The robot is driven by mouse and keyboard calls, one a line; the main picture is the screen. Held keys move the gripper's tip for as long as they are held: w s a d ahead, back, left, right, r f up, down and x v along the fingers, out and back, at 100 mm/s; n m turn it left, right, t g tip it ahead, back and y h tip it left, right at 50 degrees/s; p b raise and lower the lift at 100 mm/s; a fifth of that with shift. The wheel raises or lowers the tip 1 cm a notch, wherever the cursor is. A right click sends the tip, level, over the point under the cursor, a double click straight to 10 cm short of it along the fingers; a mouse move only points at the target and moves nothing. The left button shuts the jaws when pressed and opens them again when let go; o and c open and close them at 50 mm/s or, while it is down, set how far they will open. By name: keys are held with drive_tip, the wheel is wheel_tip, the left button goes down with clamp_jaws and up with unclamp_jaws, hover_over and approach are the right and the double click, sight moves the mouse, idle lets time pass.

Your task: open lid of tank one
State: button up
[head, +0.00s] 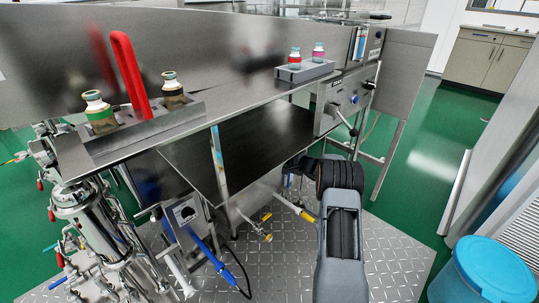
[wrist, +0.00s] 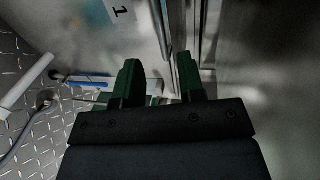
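My gripper (wrist: 159,72) is in the wrist view, with its two dark green fingers spread apart. A thin metal edge shows beyond the gap, and I see nothing clamped between the fingers. A metal panel (wrist: 90,30) with a label "1" (wrist: 121,12) is ahead on the left, apparently part of tank one. I cannot make out which part is its lid. In the head view my arm reaches toward the washer below the shelf, and its fingers are hidden behind my black wrist. A broad dark panel (head: 235,145) lies to their left; I cannot tell whether it is the lid.
A steel shelf (head: 225,108) holds a red loop (head: 130,75), a green-banded bottle (head: 99,114) and a grey rack (head: 304,71) with two small bottles. Pipework (head: 95,220) stands at the left. A blue barrel (head: 490,270) is at the lower right.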

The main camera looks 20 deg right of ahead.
drive_tip(key=b+x, duration=0.2)
drive_tip(key=x, duration=0.8)
drive_tip(key=shift+w+a, duration=0.1)
drive_tip(key=shift+a, duration=0.05)
drive_tip(key=shift+c, duration=0.3)
clamp_jaws()
